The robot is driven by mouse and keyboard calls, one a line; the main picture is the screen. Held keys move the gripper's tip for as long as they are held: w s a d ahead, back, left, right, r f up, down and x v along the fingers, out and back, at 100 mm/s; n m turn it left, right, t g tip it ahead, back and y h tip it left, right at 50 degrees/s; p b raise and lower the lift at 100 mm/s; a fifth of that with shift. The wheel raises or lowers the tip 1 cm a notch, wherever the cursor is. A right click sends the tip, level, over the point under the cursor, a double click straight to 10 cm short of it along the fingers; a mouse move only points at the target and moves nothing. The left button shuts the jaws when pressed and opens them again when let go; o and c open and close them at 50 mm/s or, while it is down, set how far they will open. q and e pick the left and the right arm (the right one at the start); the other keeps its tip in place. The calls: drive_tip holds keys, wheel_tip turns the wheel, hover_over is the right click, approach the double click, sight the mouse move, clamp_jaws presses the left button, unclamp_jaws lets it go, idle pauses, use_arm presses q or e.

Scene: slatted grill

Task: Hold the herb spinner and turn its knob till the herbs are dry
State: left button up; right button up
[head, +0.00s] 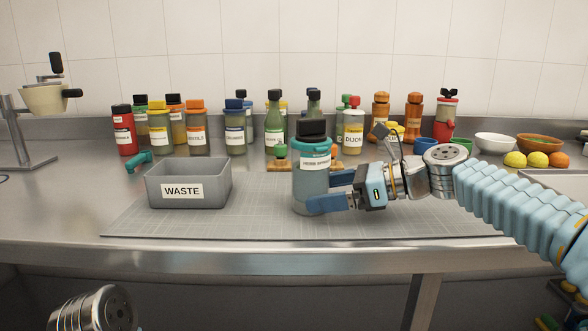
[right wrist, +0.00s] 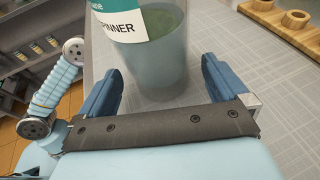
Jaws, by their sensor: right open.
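The herb spinner (head: 312,180) stands upright on the grey mat (head: 250,215), with a teal lid and a dark knob (head: 312,130) on top. In the right wrist view the fingers (right wrist: 162,85) are apart on either side of the jar, with gaps showing. My left gripper is out of view; only part of my left arm shows at lower left.
A grey WASTE bin (head: 215,190) stands on the mat left of the spinner. Several sauce bottles (head: 235,125) line the back of the steel counter. Bowls (head: 495,143) and fruit (head: 537,159) are at the right. The front of the mat is clear.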

drive_tip(key=shift+x, duration=1.2)
drive_tip(key=c, duration=1.1)
